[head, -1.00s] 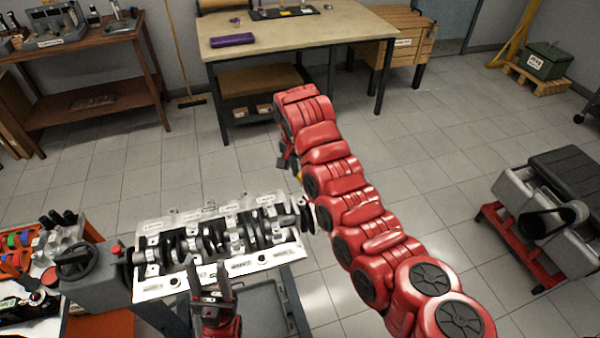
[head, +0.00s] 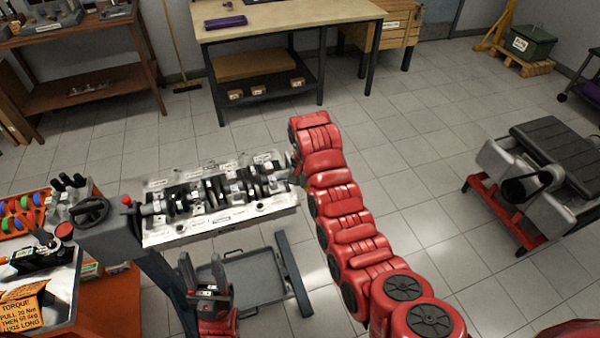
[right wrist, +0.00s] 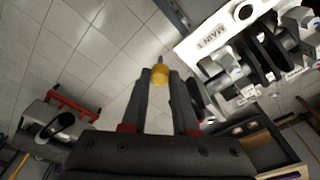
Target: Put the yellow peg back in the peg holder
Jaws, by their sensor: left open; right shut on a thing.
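The yellow peg (right wrist: 160,74) is between the fingertips of my right gripper (right wrist: 160,80) in the right wrist view, beside the engine block and clear of the floor. A thin dark tip shows beyond its yellow body. In the head view my right arm mostly hides that gripper and the peg. My left gripper (head: 207,274) is open and empty, in front of the engine block and above the grey drip tray. I cannot make out the peg holder for certain; a grey rack with dark upright handles (head: 72,208) stands on the cart at left.
The engine block (head: 220,228) with its crankshaft sits on a grey stand (head: 122,238), close to both grippers. The cart at left carries an orange tray with coloured rings (head: 22,212) and a torque sign (head: 25,306). Open floor lies right of my right arm.

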